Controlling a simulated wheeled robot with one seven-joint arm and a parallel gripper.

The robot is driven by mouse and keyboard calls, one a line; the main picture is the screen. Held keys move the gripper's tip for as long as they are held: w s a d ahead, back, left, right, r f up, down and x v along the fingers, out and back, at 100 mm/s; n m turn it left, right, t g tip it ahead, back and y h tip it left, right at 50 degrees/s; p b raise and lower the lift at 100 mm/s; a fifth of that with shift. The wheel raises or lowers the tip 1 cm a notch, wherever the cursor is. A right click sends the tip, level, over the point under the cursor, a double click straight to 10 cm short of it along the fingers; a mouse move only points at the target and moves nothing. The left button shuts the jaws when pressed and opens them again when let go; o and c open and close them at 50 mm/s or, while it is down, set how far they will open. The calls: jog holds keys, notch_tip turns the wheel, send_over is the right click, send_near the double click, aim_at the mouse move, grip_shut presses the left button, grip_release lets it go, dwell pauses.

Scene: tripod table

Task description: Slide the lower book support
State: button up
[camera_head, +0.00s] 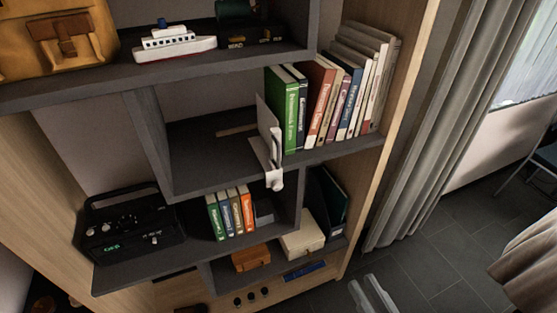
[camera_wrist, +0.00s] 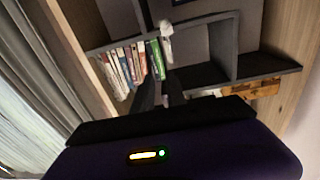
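A white book support (camera_head: 268,140) stands upright on the middle shelf, against the left side of a green book (camera_head: 281,108). Its white handle (camera_head: 275,180) juts over the shelf's front edge. In the wrist view, which is turned roughly upside down, the white handle (camera_wrist: 167,28) shows beside the green book (camera_wrist: 157,58). A grey block (camera_head: 264,211) sits beside the orange book on the shelf below; I cannot tell whether it is a support. My gripper (camera_wrist: 161,85) shows two dark fingers with a gap between them and nothing held. It is apart from the support.
More books (camera_head: 345,90) fill the shelf right of the support; the shelf (camera_head: 205,145) to its left is mostly bare. A black radio (camera_head: 125,228) and small books (camera_head: 230,212) are lower. A grey curtain (camera_head: 410,120) hangs right. A pale two-pronged shape (camera_head: 372,296) shows at the bottom.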

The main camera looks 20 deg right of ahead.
aim_at(279, 165)
jog(key=w+d+r+t+y+b, duration=0.15)
jog(key=w+r, duration=0.25)
jog(key=w, duration=0.7)
jog(key=w+d+r+b, duration=0.1)
jog(key=w+r+b, duration=0.15)
jog(key=w, duration=0.85)
jog(key=w+a+n+y, duration=0.1)
jog(key=w, duration=0.2)
jog(key=w+a+f+n+g+y+p, duration=0.1)
jog(key=w+a, duration=0.1)
jog(key=w, duration=0.1)
jog(key=w+a+n+g+y, duration=0.1)
jog(key=w, duration=0.3)
jog(key=shift+a+f+p, duration=0.35)
jog(key=shift+a+f, duration=0.05)
grip_shut()
